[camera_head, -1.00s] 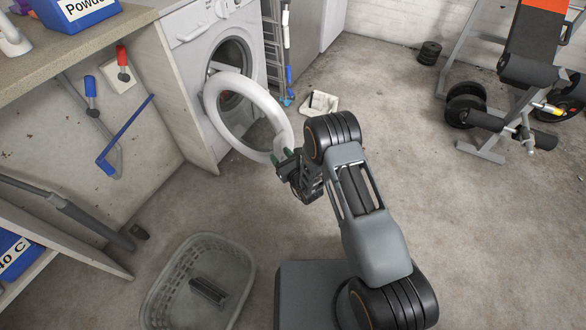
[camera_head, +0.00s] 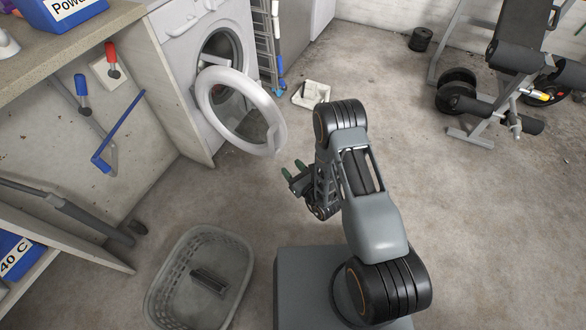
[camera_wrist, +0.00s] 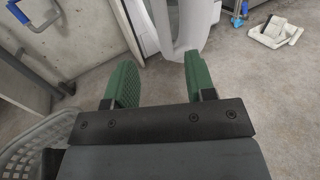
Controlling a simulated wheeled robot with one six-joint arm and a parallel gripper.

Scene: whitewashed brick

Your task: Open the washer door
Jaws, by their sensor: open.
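The washer (camera_head: 172,62) is white and stands at the back left beside the counter. Its round door (camera_head: 207,98), a white ring with a clear middle, stands swung well out from the front, and the dark drum opening (camera_head: 222,45) shows behind it. My gripper (camera_head: 291,169) is open and empty, a little to the right of and below the door's free edge, apart from it. In the wrist view the two green fingertips (camera_wrist: 160,80) are spread, with part of the white door (camera_wrist: 182,30) beyond them.
A grey laundry basket (camera_head: 240,280) with a dark item inside stands on the floor at the lower left. A small white tray (camera_head: 312,94) lies near the washer. Weight equipment (camera_head: 470,95) stands at the right. The middle floor is clear.

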